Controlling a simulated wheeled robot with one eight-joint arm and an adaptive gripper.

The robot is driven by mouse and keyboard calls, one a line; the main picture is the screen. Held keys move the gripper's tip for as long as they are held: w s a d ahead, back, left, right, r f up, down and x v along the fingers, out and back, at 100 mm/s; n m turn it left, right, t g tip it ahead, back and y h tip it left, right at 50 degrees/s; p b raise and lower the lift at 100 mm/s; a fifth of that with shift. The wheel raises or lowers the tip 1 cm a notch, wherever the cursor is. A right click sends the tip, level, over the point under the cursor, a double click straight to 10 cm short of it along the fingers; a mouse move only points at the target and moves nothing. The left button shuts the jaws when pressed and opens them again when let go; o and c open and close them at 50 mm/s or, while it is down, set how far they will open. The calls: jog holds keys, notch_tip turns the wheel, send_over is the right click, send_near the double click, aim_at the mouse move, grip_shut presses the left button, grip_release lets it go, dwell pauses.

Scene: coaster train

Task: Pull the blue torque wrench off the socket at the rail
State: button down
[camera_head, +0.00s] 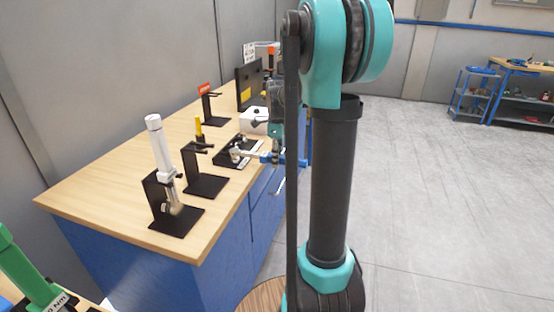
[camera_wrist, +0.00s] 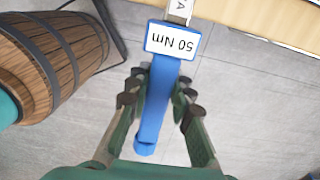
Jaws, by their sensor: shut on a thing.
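The blue torque wrench (camera_wrist: 153,115) points away from my wrist in the wrist view, with a white "50 Nm" label and a silver part running out at the top edge. My gripper (camera_wrist: 158,92) has its dark-tipped fingers on both sides of the blue handle and is shut on it. In the head view the wrench (camera_head: 293,161) lies roughly level at the table's right edge, its silver end toward a black stand (camera_head: 228,156). My gripper (camera_head: 276,152) is at its handle, partly hidden by my arm. I cannot tell whether the wrench still sits on the socket.
The wooden table (camera_head: 120,180) carries a white tool (camera_head: 157,140) on a black stand and more black stands behind. A green tool (camera_head: 25,270) is at lower left. A wooden barrel (camera_wrist: 60,55) stands left in the wrist view. Grey floor (camera_head: 450,200) right of my arm is clear.

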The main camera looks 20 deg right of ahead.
aim_at(265, 154)
jog(key=shift+w+a, duration=0.65)
jog(key=shift+a, duration=0.3)
jog(key=shift+w+a, duration=0.6)
jog(key=shift+a, duration=0.35)
dwell(0.9)
jog(key=shift+r, duration=1.15)
dwell(0.6)
